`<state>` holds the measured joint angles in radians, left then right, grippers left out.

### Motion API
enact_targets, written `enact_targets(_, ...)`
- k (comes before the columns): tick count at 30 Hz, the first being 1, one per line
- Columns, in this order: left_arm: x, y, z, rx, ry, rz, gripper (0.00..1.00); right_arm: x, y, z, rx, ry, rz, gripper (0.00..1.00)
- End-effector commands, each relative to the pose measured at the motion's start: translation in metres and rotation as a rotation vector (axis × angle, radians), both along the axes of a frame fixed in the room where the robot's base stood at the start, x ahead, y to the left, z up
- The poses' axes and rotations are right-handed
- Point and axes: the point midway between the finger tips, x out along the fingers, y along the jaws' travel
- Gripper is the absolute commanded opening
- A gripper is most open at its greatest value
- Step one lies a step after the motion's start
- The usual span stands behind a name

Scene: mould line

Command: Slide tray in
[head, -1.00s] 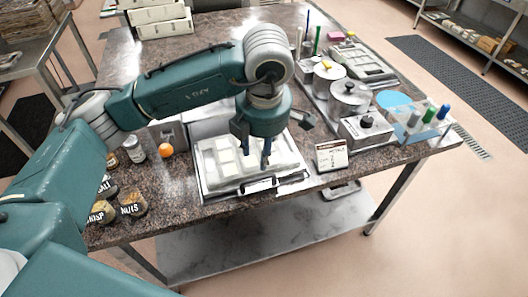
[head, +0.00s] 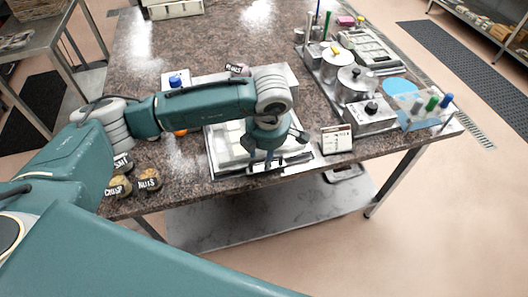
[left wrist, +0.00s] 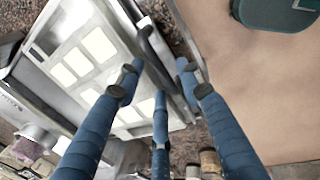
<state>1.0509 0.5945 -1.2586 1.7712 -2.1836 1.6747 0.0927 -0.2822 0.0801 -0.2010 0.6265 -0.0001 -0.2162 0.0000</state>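A pale tray (head: 213,160) with light rectangular pieces in it lies at the front edge of the speckled table. A dark handle (head: 290,160) runs along its front side. My left gripper (head: 260,164) points down over the front part of the tray, beside the handle. In the left wrist view the gripper (left wrist: 158,82) has its blue fingers spread apart, with the tray's rim and dark handle (left wrist: 150,48) just beyond them. I see nothing held between the fingers. My left forearm hides the tray's back part. My right gripper is out of view.
A silver metal housing (head: 285,72) stands behind the tray, partly hidden by my arm. A small sign (head: 336,139) stands right of the tray. Labelled jars (head: 148,179) stand to the left. The table's far middle is clear.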

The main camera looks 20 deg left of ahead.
Motion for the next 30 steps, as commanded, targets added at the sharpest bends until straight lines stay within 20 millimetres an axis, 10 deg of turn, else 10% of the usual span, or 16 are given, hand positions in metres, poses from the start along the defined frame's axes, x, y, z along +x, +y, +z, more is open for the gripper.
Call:
enact_targets(8, 0.0, 0.0, 0.0, 0.0, 0.0, 0.0, 0.0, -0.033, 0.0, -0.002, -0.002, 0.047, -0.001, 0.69)
enact_targets(20, 0.009, 0.006, -0.002, 0.0, -0.003, 0.004, 0.0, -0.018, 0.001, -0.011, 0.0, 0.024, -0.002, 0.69)
enact_targets(30, 0.066, 0.044, -0.005, 0.0, -0.007, 0.007, 0.0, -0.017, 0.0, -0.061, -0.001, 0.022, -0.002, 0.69)
